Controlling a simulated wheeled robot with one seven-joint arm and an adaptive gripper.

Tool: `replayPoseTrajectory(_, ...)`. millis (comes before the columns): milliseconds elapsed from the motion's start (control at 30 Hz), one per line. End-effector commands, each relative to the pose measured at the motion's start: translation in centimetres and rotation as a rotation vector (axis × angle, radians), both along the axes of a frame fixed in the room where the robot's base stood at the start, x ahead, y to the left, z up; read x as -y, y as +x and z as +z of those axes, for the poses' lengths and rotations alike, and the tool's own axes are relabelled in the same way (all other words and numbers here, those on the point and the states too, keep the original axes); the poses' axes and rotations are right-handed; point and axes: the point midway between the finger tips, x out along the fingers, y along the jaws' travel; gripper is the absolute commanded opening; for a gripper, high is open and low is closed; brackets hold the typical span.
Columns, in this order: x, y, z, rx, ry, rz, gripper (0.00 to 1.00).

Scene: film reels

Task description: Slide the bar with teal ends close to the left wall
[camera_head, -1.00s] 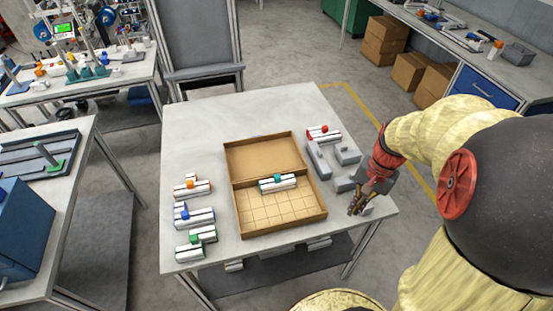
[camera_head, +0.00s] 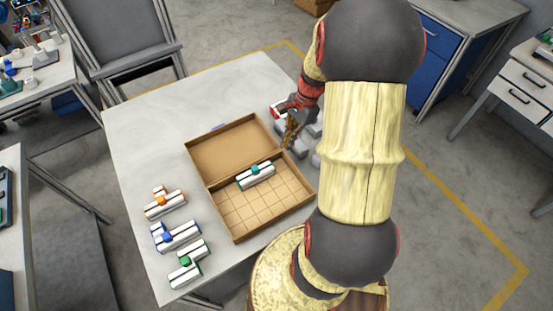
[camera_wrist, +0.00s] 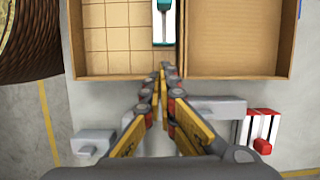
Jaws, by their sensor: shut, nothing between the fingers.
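The bar with teal ends (camera_head: 256,176) is white and black with a teal block on top. It lies inside the open cardboard box (camera_head: 236,240), in the gridded compartment, lengthwise beside the divider. It is apart from the left wall (camera_head: 219,213). In the wrist view the bar (camera_wrist: 163,30) lies just beyond the box's near wall (camera_wrist: 115,76), cut off by the top edge. My gripper (camera_head: 288,144) is at the box's right side in the head view. In the wrist view its fingertips (camera_wrist: 161,70) are together at that wall, empty, short of the bar.
Bars with orange (camera_head: 161,200), blue (camera_head: 168,237) and green (camera_head: 186,262) parts lie on the table left of the box. Grey blocks (camera_wrist: 215,108) and a red-and-white piece (camera_wrist: 260,130) lie on the gripper's side. The gridded floor (camera_head: 260,205) is otherwise clear.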

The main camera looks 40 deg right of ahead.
Motion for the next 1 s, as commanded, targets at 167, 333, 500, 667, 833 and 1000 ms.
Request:
replayPoseTrajectory(167,-0.1,0.0,-0.3,-0.01,0.003,-0.032,0.0)
replayPoseTrajectory(333,-0.6,0.1,-2.1,-0.012,0.004,-0.033,0.0)
replayPoseTrajectory(500,-1.5,0.3,-5.1,-0.012,0.004,-0.033,0.0)
replayPoseTrajectory(667,-2.2,0.5,-7.5,-0.012,0.004,-0.032,0.0)
replayPoseTrajectory(833,-2.7,0.6,-9.1,-0.011,0.003,-0.032,0.0)
replayPoseTrajectory(1000,-2.8,0.7,-9.6,-0.01,0.003,-0.032,0.0)
